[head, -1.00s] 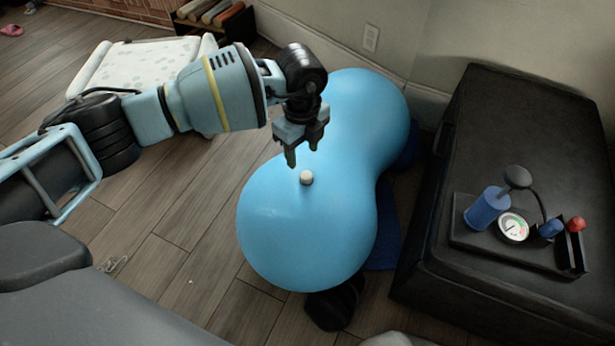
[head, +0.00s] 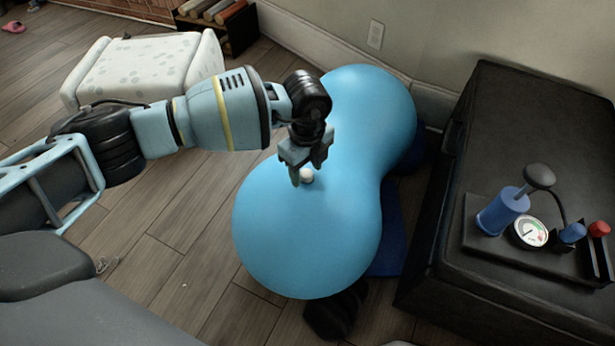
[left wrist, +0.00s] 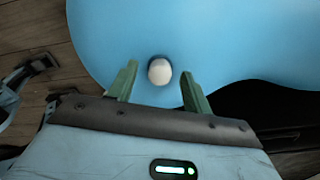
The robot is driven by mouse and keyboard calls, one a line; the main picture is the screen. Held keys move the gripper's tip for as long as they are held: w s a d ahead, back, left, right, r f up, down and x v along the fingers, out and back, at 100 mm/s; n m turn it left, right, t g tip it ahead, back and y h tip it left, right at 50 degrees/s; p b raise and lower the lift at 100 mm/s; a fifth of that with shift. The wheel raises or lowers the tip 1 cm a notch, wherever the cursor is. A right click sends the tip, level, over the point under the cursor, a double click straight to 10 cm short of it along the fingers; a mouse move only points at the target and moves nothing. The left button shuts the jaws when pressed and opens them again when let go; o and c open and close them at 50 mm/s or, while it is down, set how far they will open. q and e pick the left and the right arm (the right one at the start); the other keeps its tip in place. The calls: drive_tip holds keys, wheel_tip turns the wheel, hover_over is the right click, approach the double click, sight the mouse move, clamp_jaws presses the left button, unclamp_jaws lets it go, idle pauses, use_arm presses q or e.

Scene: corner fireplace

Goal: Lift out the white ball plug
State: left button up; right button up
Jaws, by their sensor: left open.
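The white ball plug (head: 307,175) sits in the top of the near lobe of the blue peanut-shaped inflatable ball (head: 305,235). My left gripper (head: 308,178) is open right over the plug in the head view, with one finger partly beside it. In the left wrist view the plug (left wrist: 160,71) shows as a white ball in a dark round socket on the blue surface (left wrist: 230,40). The two green fingers (left wrist: 158,85) stand apart on either side of it, slightly short of it in the picture; I cannot tell whether they touch it. My right gripper is not in view.
A black bench (head: 500,120) on the right bears a tray with a blue hand pump (head: 503,210), a gauge (head: 530,232) and small blue and red parts. A white patterned stool (head: 145,72) stands at the back left. Wooden floor (head: 175,215) is free on the left.

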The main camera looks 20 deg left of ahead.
sight(303, 174)
use_arm(q)
drive_tip(key=shift+r, duration=0.1)
drive_tip(key=c, duration=0.7)
drive_tip(key=shift+c, duration=1.4)
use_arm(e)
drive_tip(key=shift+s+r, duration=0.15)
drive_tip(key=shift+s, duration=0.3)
use_arm(q)
drive_tip(key=shift+r, duration=0.1)
